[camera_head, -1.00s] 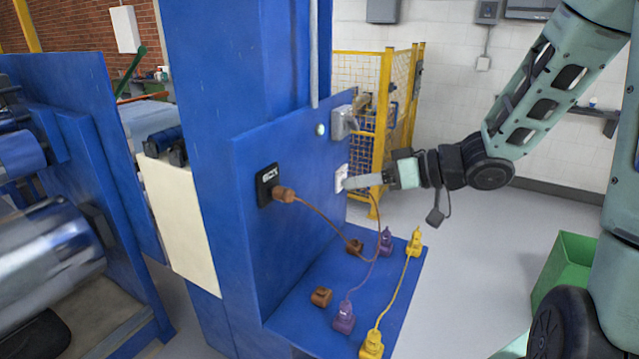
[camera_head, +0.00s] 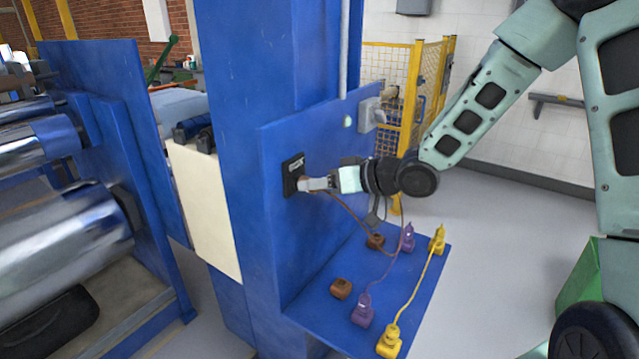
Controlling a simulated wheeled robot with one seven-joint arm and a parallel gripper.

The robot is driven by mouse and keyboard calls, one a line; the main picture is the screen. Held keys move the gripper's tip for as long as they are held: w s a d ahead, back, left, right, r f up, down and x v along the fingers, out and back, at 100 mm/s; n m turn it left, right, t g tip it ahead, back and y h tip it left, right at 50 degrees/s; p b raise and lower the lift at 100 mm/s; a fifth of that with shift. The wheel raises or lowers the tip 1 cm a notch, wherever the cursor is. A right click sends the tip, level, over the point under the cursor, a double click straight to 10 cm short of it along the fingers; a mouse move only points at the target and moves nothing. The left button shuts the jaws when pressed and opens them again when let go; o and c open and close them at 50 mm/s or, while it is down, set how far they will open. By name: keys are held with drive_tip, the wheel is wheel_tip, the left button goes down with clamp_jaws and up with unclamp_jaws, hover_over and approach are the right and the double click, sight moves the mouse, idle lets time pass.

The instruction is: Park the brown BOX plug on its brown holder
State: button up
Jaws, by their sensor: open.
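The black BOX socket plate (camera_head: 292,172) is on the upright blue panel. The brown BOX plug is at this plate, mostly hidden behind my gripper (camera_head: 306,184). My gripper is open, with its fingertips at the plug in front of the plate; I cannot tell whether they touch it. A brown cord (camera_head: 345,208) runs down to the right from there. On the blue shelf (camera_head: 320,318) are two brown holders, a near one (camera_head: 341,289) and a far one (camera_head: 375,241). The near one looks empty.
Purple plugs stand at the far (camera_head: 407,238) and near (camera_head: 362,310) parts of the shelf, joined by a purple cord. Yellow plugs (camera_head: 438,238) and (camera_head: 389,342) stand along its right side. A grey switch box (camera_head: 371,115) juts from the panel above my wrist.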

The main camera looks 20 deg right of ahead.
sight(319, 191)
drive_tip(key=c, duration=1.1)
drive_tip(key=shift+o, duration=0.2)
drive_tip(key=shift+s+d+p, duration=0.3)
drive_tip(key=shift+s+d, duration=0.25)
drive_tip(key=shift+s, duration=0.15)
drive_tip(key=shift+s+d+p, duration=0.3)
drive_tip(key=shift+s+d, duration=0.2)
drive_tip(key=shift+s, duration=0.2)
drive_tip(key=shift+s+d, duration=0.2)
drive_tip(key=shift+s, duration=0.1)
drive_tip(key=shift+s+d, duration=0.15)
drive_tip(key=shift+s, duration=0.1)
